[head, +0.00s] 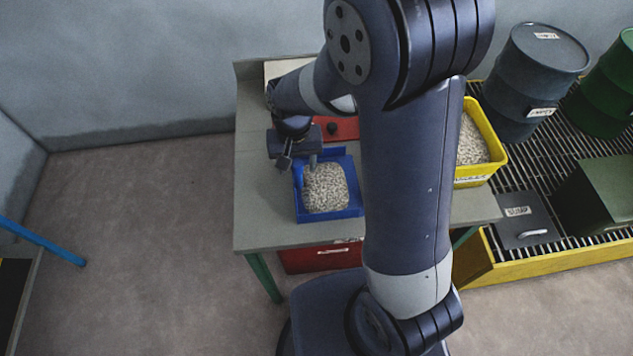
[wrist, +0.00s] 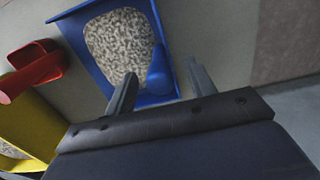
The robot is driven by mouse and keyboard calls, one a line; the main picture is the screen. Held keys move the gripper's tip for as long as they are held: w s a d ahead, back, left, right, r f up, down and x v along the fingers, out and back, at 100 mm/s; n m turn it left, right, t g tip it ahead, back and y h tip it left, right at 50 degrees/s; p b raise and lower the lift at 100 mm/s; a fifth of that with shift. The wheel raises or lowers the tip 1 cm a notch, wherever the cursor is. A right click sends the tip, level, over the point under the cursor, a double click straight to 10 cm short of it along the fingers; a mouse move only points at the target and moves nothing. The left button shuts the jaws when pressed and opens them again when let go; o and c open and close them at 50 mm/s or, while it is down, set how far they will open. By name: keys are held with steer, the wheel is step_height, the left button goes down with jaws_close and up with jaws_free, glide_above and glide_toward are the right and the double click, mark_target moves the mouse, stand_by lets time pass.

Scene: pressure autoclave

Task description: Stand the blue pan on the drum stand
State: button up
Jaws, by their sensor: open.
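The blue pan (head: 355,207), filled with pale speckled granules, sits on the grey table. It also shows in the wrist view (wrist: 85,45), with a rounded blue grip at its near side. My gripper (head: 299,164) is open at the pan's back left. In the wrist view my gripper's (wrist: 160,85) two fingers stand either side of the blue grip, with gaps visible; whether they touch it I cannot tell. The likely drum stand is the low grated platform with a yellow edge (head: 560,270) at the right. My arm hides part of the table.
A yellow pan (head: 495,168) of granules stands right of my arm; a red scoop-like thing (wrist: 38,66) lies near it. The platform holds a blue-grey drum (head: 535,80), a green drum (head: 610,90), a dark green box (head: 600,195) and a handled plate (head: 525,222). Bare grating shows between them.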

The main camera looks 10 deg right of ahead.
steer(key=shift+c, duration=0.3)
jaws_close()
steer(key=shift+r, duration=0.15)
stand_by(0.3)
